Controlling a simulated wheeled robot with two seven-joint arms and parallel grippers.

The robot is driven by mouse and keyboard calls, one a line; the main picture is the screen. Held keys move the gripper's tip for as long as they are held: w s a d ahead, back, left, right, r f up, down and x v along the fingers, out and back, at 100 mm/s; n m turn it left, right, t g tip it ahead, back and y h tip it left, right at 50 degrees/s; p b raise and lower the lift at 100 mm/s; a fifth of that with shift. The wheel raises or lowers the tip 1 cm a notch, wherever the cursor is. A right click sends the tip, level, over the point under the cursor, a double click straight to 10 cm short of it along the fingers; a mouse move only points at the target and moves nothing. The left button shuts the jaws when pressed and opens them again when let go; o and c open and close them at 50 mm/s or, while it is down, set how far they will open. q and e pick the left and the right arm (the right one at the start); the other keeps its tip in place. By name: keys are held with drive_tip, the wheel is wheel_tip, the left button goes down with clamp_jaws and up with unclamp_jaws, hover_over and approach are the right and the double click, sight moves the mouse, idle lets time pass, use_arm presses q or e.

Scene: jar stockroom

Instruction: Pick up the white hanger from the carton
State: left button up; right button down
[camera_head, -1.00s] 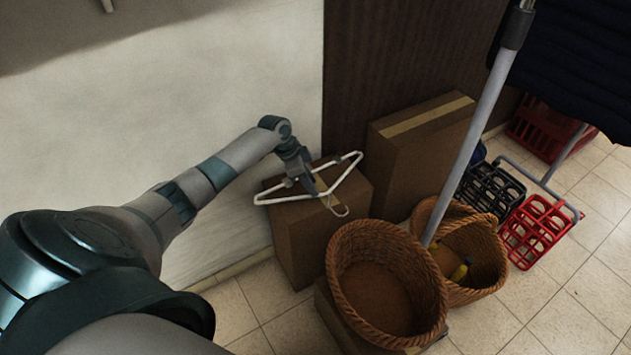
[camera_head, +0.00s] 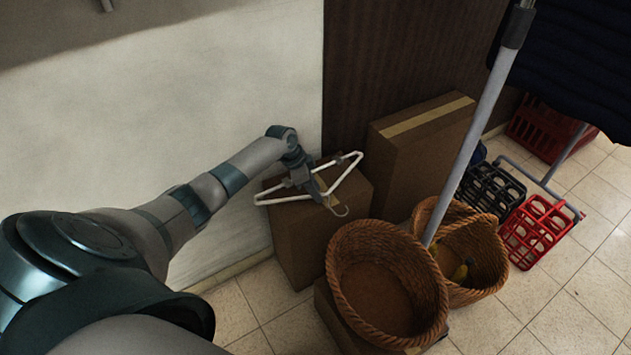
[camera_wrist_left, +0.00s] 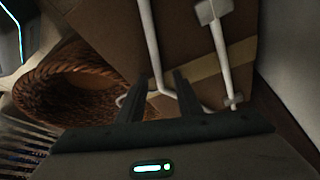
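The white hanger (camera_head: 345,178) lies on top of the brown carton (camera_head: 310,245), with its hook over the carton's front edge. My left gripper (camera_head: 318,194) is at the hanger, over the carton top. In the left wrist view its two dark fingers (camera_wrist_left: 158,92) are apart, and a white bar of the hanger (camera_wrist_left: 151,45) runs down between them. I cannot tell whether a finger touches the bar. The carton's tan top (camera_wrist_left: 185,40) shows behind. My right gripper is in neither view.
A taller carton (camera_head: 425,140) stands to the right against the dark wall panel. Wicker baskets (camera_head: 338,285) stand in front, one on a low box. A grey pole (camera_head: 470,140) rises between them and red and black crates (camera_head: 535,228). A white wall is behind my arm.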

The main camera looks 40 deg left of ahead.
use_arm(q)
clamp_jaws()
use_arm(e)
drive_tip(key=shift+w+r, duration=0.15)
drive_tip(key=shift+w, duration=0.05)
use_arm(q)
drive_tip(key=shift+r, duration=0.1)
